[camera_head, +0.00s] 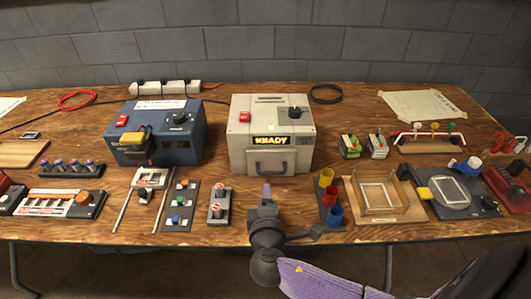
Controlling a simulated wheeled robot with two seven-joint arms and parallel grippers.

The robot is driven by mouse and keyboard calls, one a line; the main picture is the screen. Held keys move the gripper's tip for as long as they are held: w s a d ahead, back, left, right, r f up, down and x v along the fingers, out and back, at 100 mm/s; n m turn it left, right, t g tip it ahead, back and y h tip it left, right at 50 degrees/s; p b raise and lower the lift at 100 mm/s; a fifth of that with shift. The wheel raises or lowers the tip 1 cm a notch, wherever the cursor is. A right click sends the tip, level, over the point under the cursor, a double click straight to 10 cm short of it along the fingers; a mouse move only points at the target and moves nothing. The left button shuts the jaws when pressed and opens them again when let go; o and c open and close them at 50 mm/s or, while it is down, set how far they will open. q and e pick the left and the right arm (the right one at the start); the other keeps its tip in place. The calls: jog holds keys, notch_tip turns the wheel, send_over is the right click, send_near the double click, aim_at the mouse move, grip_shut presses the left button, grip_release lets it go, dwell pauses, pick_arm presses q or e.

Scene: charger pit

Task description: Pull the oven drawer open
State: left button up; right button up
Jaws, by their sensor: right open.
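The oven looks to be the beige box (240,142) standing at the middle of the table, with a red switch, a black knob and a lit READY sign on it. Its drawer front carries a grey bar handle (270,162) below the sign. The drawer looks closed. My right gripper (267,191) is in front of the oven, below the handle in the picture and apart from it. It is open, with nothing seen between its fingers. My left gripper is not in view.
A blue box (188,146) with a knob stands left of the oven. A grey two-button block (220,205) is left of my gripper; coloured cups (327,178) and a wooden frame (378,215) are to the right. A bare strip of table lies before the oven.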

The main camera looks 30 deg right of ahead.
aim_at(266, 173)
jog(key=b+x, duration=0.3)
jog(key=x, duration=0.6)
jog(key=shift+a+b, duration=0.1)
jog(key=shift+b, duration=0.25)
jog(key=shift+w+d, duration=0.2)
jog(key=shift+w, duration=0.2)
jog(key=shift+d+r, duration=0.1)
jog(key=c, duration=0.5)
grip_shut()
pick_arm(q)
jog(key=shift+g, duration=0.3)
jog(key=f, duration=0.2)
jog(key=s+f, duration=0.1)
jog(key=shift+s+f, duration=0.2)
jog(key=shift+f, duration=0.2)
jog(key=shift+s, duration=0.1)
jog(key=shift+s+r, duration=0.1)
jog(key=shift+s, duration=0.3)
